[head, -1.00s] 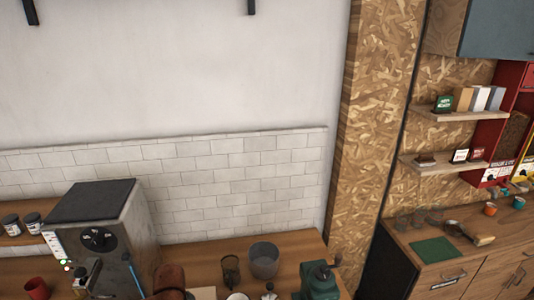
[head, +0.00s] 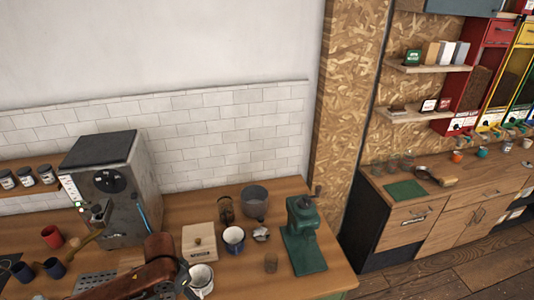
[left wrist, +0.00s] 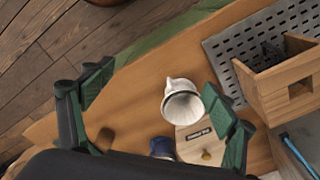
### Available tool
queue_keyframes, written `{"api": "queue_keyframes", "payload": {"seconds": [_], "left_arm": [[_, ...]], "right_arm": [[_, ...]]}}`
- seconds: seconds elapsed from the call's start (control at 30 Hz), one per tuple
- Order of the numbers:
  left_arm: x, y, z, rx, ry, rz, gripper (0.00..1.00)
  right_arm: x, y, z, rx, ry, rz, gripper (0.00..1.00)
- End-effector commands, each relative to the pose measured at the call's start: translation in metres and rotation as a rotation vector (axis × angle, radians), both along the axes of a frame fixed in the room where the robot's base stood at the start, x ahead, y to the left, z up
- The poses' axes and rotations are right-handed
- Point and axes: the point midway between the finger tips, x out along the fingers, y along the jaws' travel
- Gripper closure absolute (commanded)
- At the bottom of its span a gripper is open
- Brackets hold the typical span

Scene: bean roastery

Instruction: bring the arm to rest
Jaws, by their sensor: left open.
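My left gripper (left wrist: 158,92) is open in the left wrist view, with its dark, green-padded fingers wide apart. The fingers are hard to make out there. My right gripper is in neither view.
The wooden counter (head: 320,283) carries an espresso machine (head: 115,195), a wooden box (head: 199,240), a blue-white mug (head: 233,238), a green grinder (head: 303,235) and a grey bin (head: 254,201). Red cup (head: 52,236) and dark blue cups (head: 53,268) stand at left. Floor (head: 430,275) is open at right.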

Motion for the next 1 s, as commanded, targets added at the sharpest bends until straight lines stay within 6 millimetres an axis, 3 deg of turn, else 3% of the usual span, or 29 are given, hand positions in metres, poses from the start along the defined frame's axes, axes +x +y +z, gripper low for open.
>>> {"api": "queue_keyframes", "payload": {"seconds": [0.37, 0.67, 0.83, 1.0], "left_arm": [[-0.008, -0.036, -0.038, -0.108, -0.062, -0.045, 0.2], [-0.029, -0.063, -0.083, -0.251, -0.181, 0.01, 0.2], [-0.053, -0.045, -0.11, -0.281, -0.273, 0.15, 0.2], [-0.089, -0.003, -0.133, -0.224, -0.325, 0.305, 0.2]], "right_arm": [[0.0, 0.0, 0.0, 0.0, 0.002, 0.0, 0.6], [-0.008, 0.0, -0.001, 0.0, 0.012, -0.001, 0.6], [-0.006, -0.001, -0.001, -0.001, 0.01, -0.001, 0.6], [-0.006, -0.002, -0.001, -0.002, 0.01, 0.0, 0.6]]}}
